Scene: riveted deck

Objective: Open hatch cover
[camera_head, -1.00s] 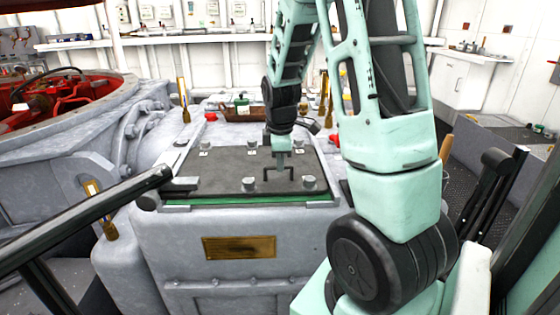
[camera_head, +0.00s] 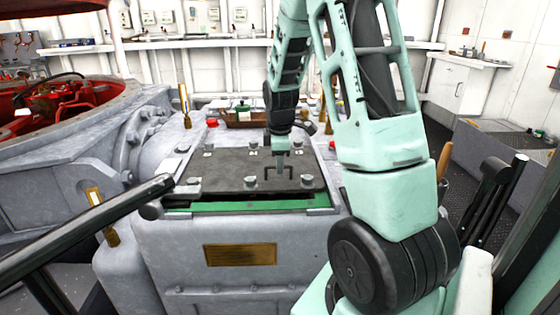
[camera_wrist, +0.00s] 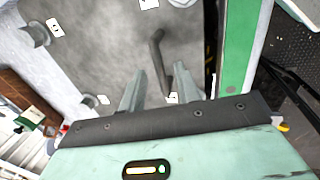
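The hatch cover (camera_head: 235,170) is a dark grey plate with bolts on top, on the grey riveted housing (camera_head: 250,235). Its front edge stands slightly off the frame, with a dark gap and a green strip (camera_head: 250,205) below. The cover (camera_wrist: 90,55) fills much of the wrist view, the green strip (camera_wrist: 237,60) beyond its edge. A black bar handle (camera_head: 281,175) is near its front right. My gripper (camera_head: 281,163) points down at the handle. In the wrist view, the fingers of my gripper (camera_wrist: 157,80) are apart around the handle (camera_wrist: 158,50), with space between.
A black rail (camera_head: 90,220) reaches in from the left, its end close to the cover's front left corner. A red-interior round machine (camera_head: 70,100) stands left. A wooden tray (camera_head: 240,120) with a green item lies behind the cover.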

